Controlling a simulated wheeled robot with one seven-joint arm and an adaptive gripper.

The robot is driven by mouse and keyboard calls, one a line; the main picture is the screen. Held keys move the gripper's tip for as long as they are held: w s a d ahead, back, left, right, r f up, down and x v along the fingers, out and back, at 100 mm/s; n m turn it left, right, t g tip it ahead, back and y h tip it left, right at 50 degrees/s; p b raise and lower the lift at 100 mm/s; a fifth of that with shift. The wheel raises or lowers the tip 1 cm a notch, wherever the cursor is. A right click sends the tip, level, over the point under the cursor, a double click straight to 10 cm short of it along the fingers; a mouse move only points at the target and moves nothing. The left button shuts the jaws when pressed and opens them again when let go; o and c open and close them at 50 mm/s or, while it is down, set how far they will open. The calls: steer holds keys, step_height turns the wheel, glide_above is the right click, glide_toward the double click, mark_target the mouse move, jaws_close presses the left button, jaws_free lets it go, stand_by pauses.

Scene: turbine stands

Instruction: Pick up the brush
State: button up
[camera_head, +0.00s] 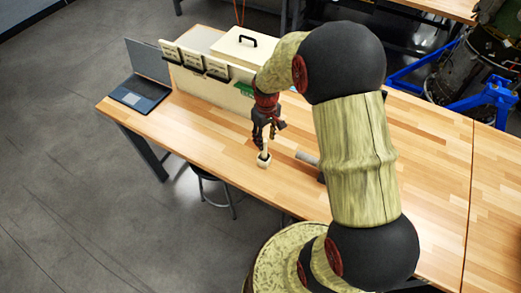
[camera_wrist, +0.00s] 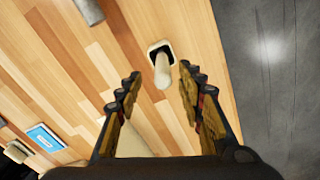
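The brush appears to be the pale upright piece with a rounded handle and a white, dark-rimmed base (camera_head: 264,161), on the wooden table near its front edge. In the wrist view, its pale handle (camera_wrist: 162,70) points up toward the camera. I cannot tell whether the base is part of it or a holder. My gripper (camera_head: 260,143) points down over it. In the wrist view, the fingers (camera_wrist: 160,76) are apart, with the handle between their tips and a visible gap on both sides.
A grey cylinder (camera_head: 308,158) lies right of the brush, partly hidden by my arm. A laptop (camera_head: 142,92) and a pale box with a black handle (camera_head: 236,48) are at the back. A blue item (camera_wrist: 45,138) lies on the table (camera_head: 215,135). The table's front edge is close to the brush.

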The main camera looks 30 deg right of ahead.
mark_target(264, 152)
step_height(264, 152, down, 2)
steer(key=shift+w+a+f, duration=0.1)
steer(key=shift+w+f, duration=0.05)
steer(key=shift+f, duration=0.1)
step_height(264, 152, down, 5)
steer(key=shift+a, duration=0.1)
jaws_close()
stand_by(0.5)
